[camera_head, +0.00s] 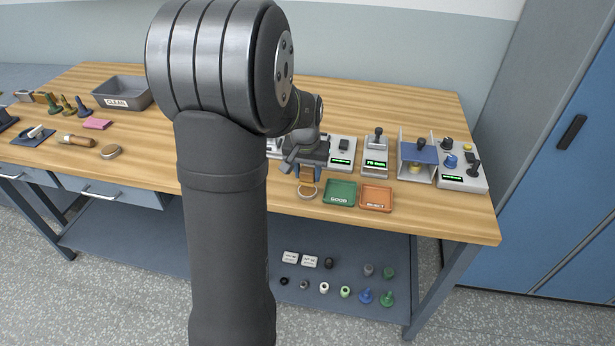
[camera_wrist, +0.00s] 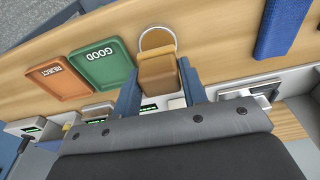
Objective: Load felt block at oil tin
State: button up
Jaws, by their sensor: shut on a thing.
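My gripper (camera_wrist: 160,84) is shut on a brown block, which I take to be the felt block (camera_wrist: 158,72); it sits between the two blue-grey fingers. In the head view the block (camera_head: 306,171) shows below my gripper (camera_head: 305,164). A round, shallow, thin-rimmed thing with a tan inside, likely the oil tin (camera_wrist: 157,38), lies at the table's front edge; it also shows in the head view (camera_head: 307,191). The block overlaps part of it in both views. I cannot tell whether they touch.
The green GOOD tray (camera_head: 340,193) and orange REJECT tray (camera_head: 376,199) lie just right of the tin. Small devices (camera_head: 376,163) stand behind them. A blue textured strip (camera_wrist: 275,30) lies on the tin's other side. A grey CLEAN bin (camera_head: 122,93) stands far left.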

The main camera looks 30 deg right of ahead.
aim_at(307, 168)
jog(key=shift+r, duration=2.05)
jog(key=shift+w, duration=0.1)
